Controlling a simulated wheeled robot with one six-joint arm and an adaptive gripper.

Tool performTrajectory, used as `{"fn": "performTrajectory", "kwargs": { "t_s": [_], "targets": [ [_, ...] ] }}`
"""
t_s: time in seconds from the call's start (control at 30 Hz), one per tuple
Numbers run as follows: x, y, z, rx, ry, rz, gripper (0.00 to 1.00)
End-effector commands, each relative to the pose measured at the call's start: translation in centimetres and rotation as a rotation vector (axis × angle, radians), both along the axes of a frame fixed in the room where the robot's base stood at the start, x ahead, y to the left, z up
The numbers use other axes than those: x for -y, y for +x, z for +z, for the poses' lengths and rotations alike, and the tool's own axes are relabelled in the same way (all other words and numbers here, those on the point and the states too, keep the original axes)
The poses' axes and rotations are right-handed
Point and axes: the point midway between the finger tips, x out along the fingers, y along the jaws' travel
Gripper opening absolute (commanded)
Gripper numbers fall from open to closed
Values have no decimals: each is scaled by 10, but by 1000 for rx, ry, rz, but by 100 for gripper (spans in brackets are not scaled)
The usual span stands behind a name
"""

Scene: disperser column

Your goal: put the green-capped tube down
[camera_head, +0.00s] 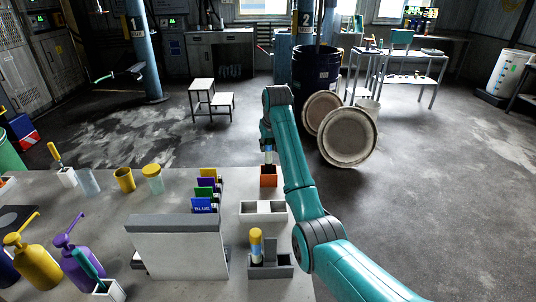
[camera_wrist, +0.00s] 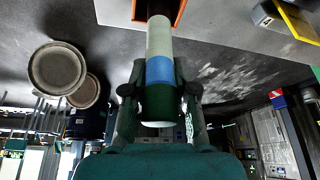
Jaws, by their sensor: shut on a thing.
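My gripper (camera_wrist: 160,92) is shut on the green-capped tube (camera_wrist: 159,70), around its dark green cap. The tube has a blue band and a pale body. In the head view the tube (camera_head: 268,157) hangs roughly upright below my gripper (camera_head: 268,149), directly over a small orange holder (camera_head: 268,180) at the table's far edge. In the wrist view the tube's far end meets the opening of the orange holder (camera_wrist: 180,12). I cannot tell how deep the end is inside.
A white two-compartment box (camera_head: 263,218) stands nearer than the orange holder. A grey rack (camera_head: 284,270) holds a yellow-capped tube (camera_head: 256,246). Coloured label cards (camera_head: 204,205) stand behind a grey panel (camera_head: 178,252) to the left. Pump bottles (camera_head: 38,262) stand farther left.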

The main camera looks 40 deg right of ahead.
Motion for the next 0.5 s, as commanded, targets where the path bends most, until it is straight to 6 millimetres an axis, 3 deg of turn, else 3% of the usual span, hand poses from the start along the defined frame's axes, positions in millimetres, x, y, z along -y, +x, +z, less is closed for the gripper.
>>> {"fn": "performTrajectory", "kwargs": {
  "t_s": [0.23,0.5],
  "targets": [
    [0,-1,-31,-2,1,0,0],
    [0,0,-33,0,0,0,0]
  ]
}}
